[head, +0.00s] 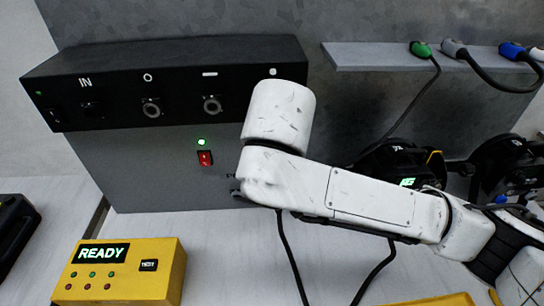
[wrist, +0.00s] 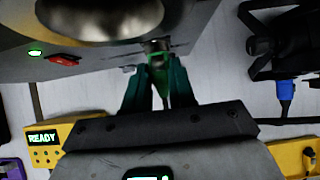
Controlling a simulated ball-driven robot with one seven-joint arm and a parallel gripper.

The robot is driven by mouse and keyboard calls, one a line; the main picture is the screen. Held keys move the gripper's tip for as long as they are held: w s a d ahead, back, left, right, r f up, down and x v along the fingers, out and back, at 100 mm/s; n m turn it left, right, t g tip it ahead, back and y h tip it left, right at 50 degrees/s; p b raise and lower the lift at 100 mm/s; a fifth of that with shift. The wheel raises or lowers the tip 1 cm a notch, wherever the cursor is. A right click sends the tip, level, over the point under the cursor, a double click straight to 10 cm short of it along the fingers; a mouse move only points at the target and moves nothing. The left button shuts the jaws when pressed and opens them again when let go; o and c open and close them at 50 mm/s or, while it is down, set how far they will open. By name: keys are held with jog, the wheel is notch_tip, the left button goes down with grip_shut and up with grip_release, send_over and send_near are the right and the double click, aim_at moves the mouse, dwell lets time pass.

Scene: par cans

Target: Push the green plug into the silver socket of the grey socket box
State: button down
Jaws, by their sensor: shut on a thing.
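My gripper (wrist: 158,82), with dark green fingers, is shut on the green plug (wrist: 162,88) in the wrist view. The plug's front end points up in the picture, at the face of the grey socket box (wrist: 95,62). A small silver part (wrist: 157,45), seemingly the socket, shows right at the plug's front. I cannot tell whether the plug is apart from it or partly inside. In the head view the socket box (head: 130,178) hangs below a black panel, with a red switch and lit green lamp. My arm hides the gripper and held plug there.
The black panel (head: 110,75) with several round connectors overhangs the box. A shelf (head: 365,58) at upper right carries other cabled plugs, one of them green (head: 420,48). A yellow READY tester (head: 125,270) stands at lower left. Cables hang below my arm.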

jog(key=shift+w, duration=0.2)
jog(key=c, duration=0.9)
grip_release()
jog(key=shift+o, duration=0.2)
jog(key=shift+r, duration=0.1)
